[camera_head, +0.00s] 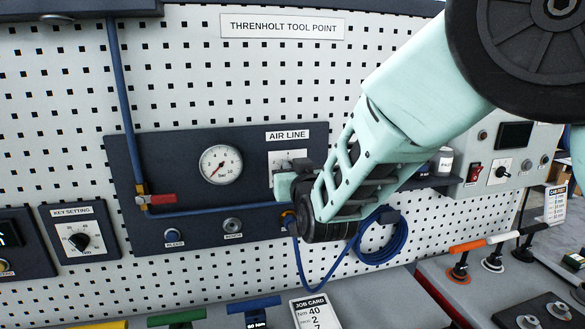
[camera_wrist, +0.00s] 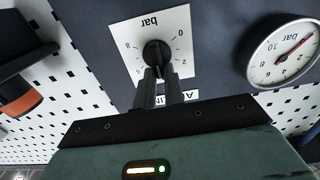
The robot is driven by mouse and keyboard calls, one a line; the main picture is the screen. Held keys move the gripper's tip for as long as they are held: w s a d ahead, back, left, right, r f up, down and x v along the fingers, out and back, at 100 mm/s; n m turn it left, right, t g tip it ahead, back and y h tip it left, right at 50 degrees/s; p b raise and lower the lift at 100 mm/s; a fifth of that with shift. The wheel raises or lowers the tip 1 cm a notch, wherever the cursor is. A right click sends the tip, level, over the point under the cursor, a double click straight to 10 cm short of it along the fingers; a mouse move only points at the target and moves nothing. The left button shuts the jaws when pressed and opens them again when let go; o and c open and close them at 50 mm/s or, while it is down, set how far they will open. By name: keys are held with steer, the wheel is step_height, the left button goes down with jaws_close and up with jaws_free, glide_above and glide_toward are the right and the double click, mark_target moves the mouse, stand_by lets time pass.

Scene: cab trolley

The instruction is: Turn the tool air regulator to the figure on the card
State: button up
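The tool air regulator is a black knob (camera_wrist: 155,53) on a white plate marked bar, upside down in the wrist view. In the head view only part of its plate (camera_head: 283,162) shows, under the AIR LINE label; my arm hides much of it. My gripper (camera_wrist: 160,72) has its two dark fingers close together with their tips at the knob; whether they press on it is unclear.
A red-handled valve (camera_head: 160,199) sits on the blue pipe at the left of the dark panel. A coiled blue hose (camera_head: 384,240) hangs below my arm. The key setting dial (camera_head: 79,241) is at left. Several coloured-handled tools stand along the bench.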

jaws_close()
steer(key=shift+f+b, duration=0.15)
steer(key=shift+b, duration=0.35)
steer(key=m+b, duration=0.6)
steer(key=b, duration=0.2)
steer(key=d+f+m+b, duration=0.1)
steer(key=m+b, duration=0.5)
steer(key=b, duration=0.3)
steer(key=m+b, duration=0.5)
steer(key=b, duration=0.3)
steer(key=shift+w+d+f+m+b, duration=0.25)
steer(key=shift+d+f+m+b, duration=0.05)
steer(key=shift+d+m, duration=0.1)
steer(key=o, duration=0.6)
jaws_free()
